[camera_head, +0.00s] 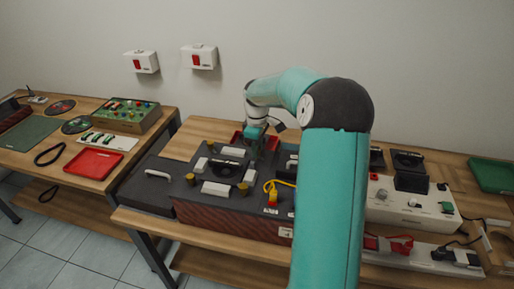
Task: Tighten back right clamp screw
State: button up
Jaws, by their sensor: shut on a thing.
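A dark hifi unit (185,190) stands on the middle table, with a round black part (226,170) on its top between pale blocks. Brass clamp screws show at the front left (190,179), front right (243,188) and back left (210,145) of that part. My gripper (254,154) points down at the back right corner, shut on the back right clamp screw. The screw itself is hidden by the fingers, so its seating cannot be told. My teal arm covers the unit's right part.
A yellow cable (273,187) with a red and yellow plug lies right of the clamps. A white device (405,207) stands at the right. The left table holds a red tray (94,163) and a green-topped box (126,113).

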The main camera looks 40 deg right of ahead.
jog(key=m, duration=0.5)
jog(key=shift+a, duration=0.1)
jog(key=m, duration=0.5)
jog(key=shift+m, duration=0.4)
jog(key=m, duration=0.5)
jog(key=shift+m, duration=2.2)
jog(key=o, duration=1)
jog(key=shift+r, duration=0.15)
